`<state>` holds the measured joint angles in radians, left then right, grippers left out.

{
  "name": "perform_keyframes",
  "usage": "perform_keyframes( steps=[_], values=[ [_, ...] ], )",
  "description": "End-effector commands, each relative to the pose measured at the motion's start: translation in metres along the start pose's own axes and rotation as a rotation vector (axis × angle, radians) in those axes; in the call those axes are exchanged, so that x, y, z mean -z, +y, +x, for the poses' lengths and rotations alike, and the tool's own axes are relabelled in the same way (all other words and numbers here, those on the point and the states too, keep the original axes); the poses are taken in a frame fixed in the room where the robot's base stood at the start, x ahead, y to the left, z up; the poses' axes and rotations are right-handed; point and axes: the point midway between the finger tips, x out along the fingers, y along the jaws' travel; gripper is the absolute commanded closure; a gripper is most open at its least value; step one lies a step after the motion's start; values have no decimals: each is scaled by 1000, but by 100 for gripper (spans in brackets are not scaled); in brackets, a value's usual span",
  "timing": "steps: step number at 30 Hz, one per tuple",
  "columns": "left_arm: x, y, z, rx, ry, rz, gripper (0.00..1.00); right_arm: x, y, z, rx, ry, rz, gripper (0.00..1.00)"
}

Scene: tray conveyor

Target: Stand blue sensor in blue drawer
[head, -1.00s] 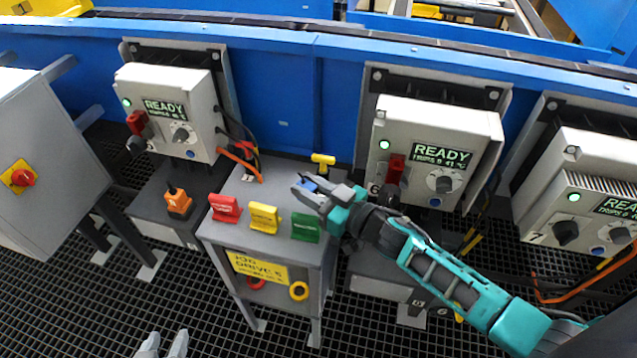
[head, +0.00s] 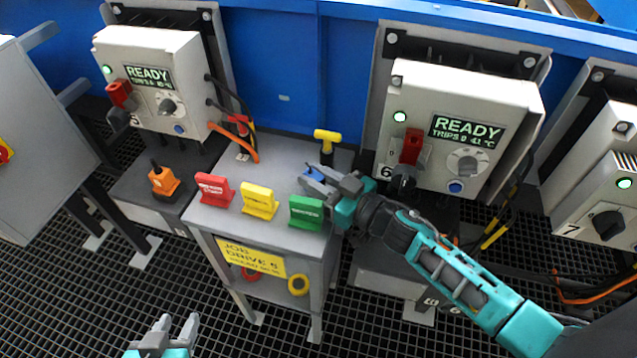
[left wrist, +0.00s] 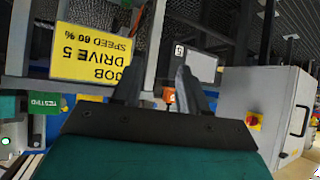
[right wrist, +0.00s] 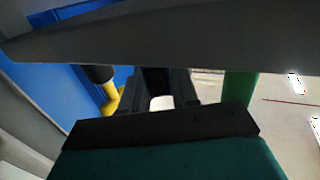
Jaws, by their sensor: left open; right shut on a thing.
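A small blue piece (head: 314,172), which looks like the blue sensor, sits at the fingertips of my right gripper (head: 322,183), over the back right of the small grey table (head: 225,222). The right gripper is shut on it; fingers hide most of it, and I cannot tell whether it touches the tabletop. The right wrist view shows the dark fingers (right wrist: 168,95) close up, the piece not clear. My left gripper (head: 175,328) is open and empty, low in front of the table; its fingers (left wrist: 160,85) also show in the left wrist view. I cannot make out a blue drawer.
Red (head: 214,190), yellow (head: 259,202) and green (head: 306,212) label blocks stand along the table's front. A yellow T-shaped piece (head: 327,136) stands behind, and an orange piece (head: 164,182) stands left. Drive boxes (head: 462,135) line the blue wall.

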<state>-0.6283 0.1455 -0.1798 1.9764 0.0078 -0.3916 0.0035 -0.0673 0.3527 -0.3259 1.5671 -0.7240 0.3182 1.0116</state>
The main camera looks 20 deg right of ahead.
Motion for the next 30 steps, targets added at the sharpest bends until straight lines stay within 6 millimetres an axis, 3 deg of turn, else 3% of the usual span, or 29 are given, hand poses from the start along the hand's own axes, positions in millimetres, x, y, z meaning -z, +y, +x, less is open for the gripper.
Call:
perform_keyframes(
  steps=[6, 12, 13, 18, 21, 30],
  values=[
    [24, 3, 3, -9, 47, 2, 57, -1, -1, 0, 0, 0, 0, 100],
    [18, 2, 4, -8, 39, 2, 57, -5, -1, 0, 1, 0, 1, 100],
    [18, 2, 4, -8, 37, 2, 57, -4, -1, 0, 1, 0, 0, 68],
    [14, 2, 3, -8, 29, 1, 57, -4, -1, 0, 1, 0, 0, 52],
    [13, 2, 3, -8, 27, 1, 57, -4, -1, 0, 1, 0, 0, 45],
    [15, 1, 2, -6, 30, 2, 57, -1, -1, -3, 0, -1, 0, 45]
  ],
)
